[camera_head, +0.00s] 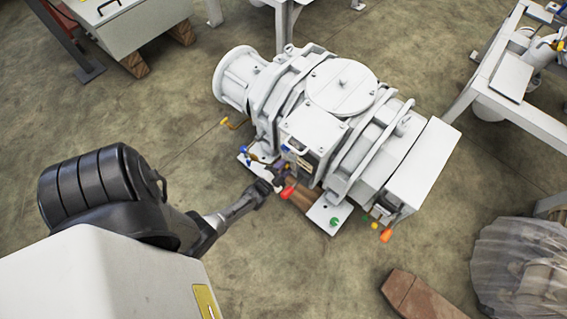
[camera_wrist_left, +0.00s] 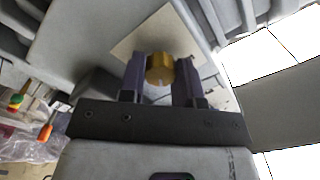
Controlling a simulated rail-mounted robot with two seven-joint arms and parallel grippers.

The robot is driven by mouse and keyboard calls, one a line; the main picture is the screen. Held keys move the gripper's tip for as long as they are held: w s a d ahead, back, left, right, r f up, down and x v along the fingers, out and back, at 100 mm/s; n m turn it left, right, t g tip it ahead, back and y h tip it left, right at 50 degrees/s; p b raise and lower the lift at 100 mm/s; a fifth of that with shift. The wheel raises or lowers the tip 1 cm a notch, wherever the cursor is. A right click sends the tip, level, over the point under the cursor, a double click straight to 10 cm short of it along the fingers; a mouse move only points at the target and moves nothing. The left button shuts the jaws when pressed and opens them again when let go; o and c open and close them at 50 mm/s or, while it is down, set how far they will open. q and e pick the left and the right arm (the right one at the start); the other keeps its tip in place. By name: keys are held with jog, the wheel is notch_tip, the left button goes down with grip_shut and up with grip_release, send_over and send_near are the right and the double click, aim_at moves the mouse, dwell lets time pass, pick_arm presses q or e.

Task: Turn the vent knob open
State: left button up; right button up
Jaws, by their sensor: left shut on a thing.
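A brass-coloured round knob (camera_wrist_left: 160,68) shows in the left wrist view, in front of a pale square plate (camera_wrist_left: 157,36). My left gripper (camera_wrist_left: 160,82) has one dark finger on each side of this knob and is shut on it. In the head view my left gripper (camera_head: 279,174) reaches the near side of the white vacuum pump (camera_head: 343,87), below its boxy middle housing. I cannot clearly pick out the knob there. My right gripper is not in view.
A red knob (camera_head: 287,192) sits close to my left gripper. A yellow handle (camera_head: 232,124), a green knob (camera_head: 333,222) and an orange knob (camera_head: 386,235) stick out around the pump. A wrapped bundle (camera_head: 520,270) and a brown block (camera_head: 420,297) lie at right.

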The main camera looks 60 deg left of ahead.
pick_arm(q)
jog(key=shift+f+m, duration=0.1)
jog(key=shift+m, duration=0.3)
jog(key=o, duration=0.9)
jog(key=shift+s, duration=0.1)
jog(key=p+v, duration=0.4)
jog(key=v, duration=0.9)
jog(key=shift+s+d, duration=0.2)
jog(key=shift+s, duration=0.15)
jog(key=shift+w, duration=0.1)
